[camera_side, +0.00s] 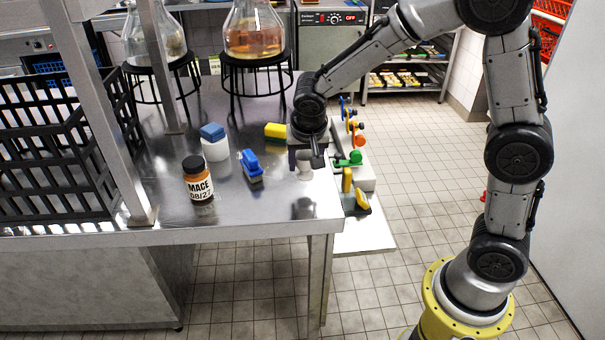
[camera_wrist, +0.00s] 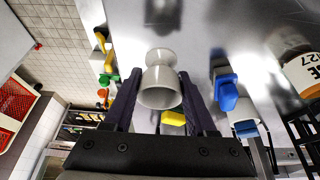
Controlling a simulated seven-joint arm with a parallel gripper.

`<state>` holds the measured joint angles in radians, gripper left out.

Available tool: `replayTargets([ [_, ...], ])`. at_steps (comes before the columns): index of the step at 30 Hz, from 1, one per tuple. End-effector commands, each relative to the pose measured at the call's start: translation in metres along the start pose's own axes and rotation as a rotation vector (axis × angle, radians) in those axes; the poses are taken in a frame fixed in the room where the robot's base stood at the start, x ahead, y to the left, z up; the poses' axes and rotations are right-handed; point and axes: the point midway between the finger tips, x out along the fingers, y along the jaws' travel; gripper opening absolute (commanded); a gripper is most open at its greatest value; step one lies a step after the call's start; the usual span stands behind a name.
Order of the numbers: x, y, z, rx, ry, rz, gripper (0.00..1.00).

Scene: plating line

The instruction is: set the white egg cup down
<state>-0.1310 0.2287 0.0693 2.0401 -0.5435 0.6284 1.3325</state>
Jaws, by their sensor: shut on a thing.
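The white egg cup (camera_side: 304,172) is at the right end of the steel table, below my wrist, small in the side view. In the wrist view the egg cup (camera_wrist: 160,86) sits between the two dark fingers, its wide bowl nearer the camera and its foot toward the table. My gripper (camera_wrist: 157,100) is shut on it; in the side view my gripper (camera_side: 305,158) points down and hides part of the cup. The cup looks roughly upright. I cannot tell for certain whether its foot touches the steel top (camera_side: 255,212).
Left of the cup are a blue-handled brush (camera_side: 250,166), a yellow sponge (camera_side: 275,130), a blue-topped white block (camera_side: 214,143) and a labelled jar (camera_side: 198,180). Coloured fittings (camera_side: 355,158) stand just right of the table edge.

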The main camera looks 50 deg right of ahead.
Motion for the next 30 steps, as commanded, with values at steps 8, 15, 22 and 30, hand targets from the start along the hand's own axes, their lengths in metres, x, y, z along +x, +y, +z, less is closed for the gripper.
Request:
replayTargets([
  [8, 0.028, -0.005, 0.005, -0.002, -0.002, 0.003, 0.01],
  [15, 0.039, -0.006, 0.01, 0.0, 0.001, -0.001, 0.02],
  [22, 0.04, -0.005, 0.01, 0.0, 0.0, 0.0, 0.01],
  [30, 0.042, -0.005, 0.011, 0.0, 0.0, 0.0, 0.87],
])
